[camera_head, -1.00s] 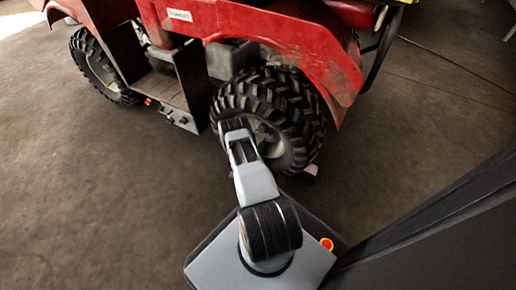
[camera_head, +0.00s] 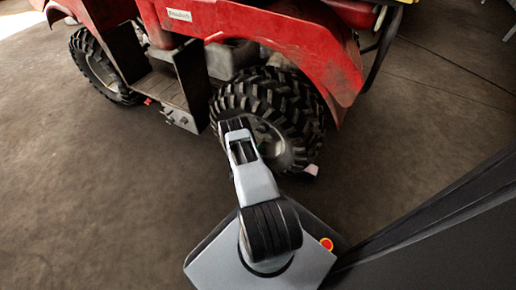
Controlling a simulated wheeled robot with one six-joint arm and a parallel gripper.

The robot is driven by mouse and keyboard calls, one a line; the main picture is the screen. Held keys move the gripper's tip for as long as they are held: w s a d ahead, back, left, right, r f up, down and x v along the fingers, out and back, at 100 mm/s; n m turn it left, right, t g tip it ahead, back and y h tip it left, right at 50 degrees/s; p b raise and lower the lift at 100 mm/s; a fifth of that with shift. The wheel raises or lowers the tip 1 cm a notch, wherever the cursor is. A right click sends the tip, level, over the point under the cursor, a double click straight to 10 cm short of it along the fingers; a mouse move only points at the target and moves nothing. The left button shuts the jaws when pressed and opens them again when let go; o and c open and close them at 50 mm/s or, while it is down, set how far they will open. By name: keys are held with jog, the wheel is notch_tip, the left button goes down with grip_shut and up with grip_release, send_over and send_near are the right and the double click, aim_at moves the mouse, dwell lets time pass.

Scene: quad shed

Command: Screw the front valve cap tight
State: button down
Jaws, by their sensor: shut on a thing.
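The red quad (camera_head: 245,28) stands across the top of the view. Its nearer wheel has a knobbly black tyre (camera_head: 292,110) and a grey rim (camera_head: 277,152). My arm reaches up to the left part of this wheel and covers part of the rim. My gripper is hidden behind the arm links, so its fingers and anything in them do not show. No valve or valve cap can be made out. A second wheel (camera_head: 97,62) of the quad is at the upper left.
A dark footwell frame (camera_head: 190,85) juts out between the wheels, left of my arm. A small pale pinkish object (camera_head: 312,170) is on the floor by the nearer tyre's lower right.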

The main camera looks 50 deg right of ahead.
jog(key=m, duration=0.5)
jog(key=shift+m, duration=0.3)
jog(key=m, duration=0.5)
jog(key=shift+m, duration=0.7)
jog(key=c, duration=1)
grip_release()
jog(key=p+v, duration=0.4)
jog(key=v, duration=1)
jog(key=shift+f, duration=0.1)
jog(key=shift+d, duration=0.1)
